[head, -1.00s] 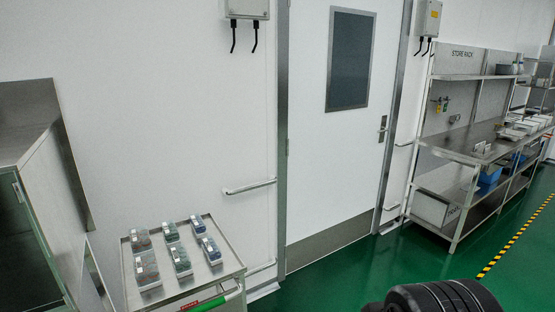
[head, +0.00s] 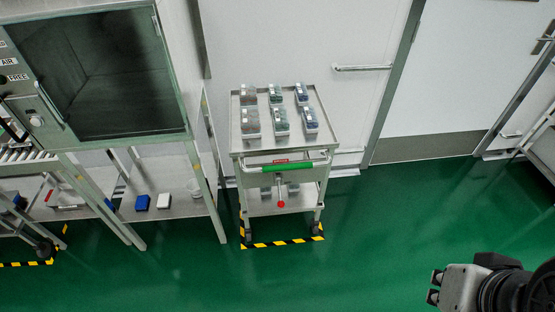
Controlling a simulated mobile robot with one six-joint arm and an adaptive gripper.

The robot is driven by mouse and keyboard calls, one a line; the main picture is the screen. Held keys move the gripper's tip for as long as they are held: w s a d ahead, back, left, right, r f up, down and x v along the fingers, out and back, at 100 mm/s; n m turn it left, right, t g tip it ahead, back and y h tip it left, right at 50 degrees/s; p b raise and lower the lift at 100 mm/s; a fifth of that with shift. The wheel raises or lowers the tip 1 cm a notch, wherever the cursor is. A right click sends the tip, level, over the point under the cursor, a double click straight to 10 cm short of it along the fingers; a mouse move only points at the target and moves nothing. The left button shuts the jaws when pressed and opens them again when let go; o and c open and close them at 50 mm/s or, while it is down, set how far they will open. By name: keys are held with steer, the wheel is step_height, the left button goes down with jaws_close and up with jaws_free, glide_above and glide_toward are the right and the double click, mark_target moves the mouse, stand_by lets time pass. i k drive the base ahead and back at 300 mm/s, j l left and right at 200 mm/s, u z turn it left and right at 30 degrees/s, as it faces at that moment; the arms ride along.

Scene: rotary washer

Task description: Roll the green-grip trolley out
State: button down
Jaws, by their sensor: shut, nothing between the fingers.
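The green-grip trolley (head: 235,145) stands against the white wall in the middle of the head view. Its bright green grip (head: 295,167) is on a bar across its near side, with a red label just above. A red knob (head: 281,204) hangs on a lever below the grip. The trolley wheels stand in a floor bay marked with yellow-black tape (head: 262,244). My gripper (head: 436,287) is at the lower right, shut and empty, well apart from the trolley; its far side is hidden.
Several sample packs (head: 280,121) sit on the trolley top. A steel washer cabinet (head: 178,75) with a dark window and a legged bench stands close on the left. A wall rail (head: 362,68) and a door (head: 455,80) are to the right. Green floor (head: 350,265) is clear in front.

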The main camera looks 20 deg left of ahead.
mark_target(265, 158)
steer(key=i+j, duration=0.75)
steer(key=i, duration=0.1)
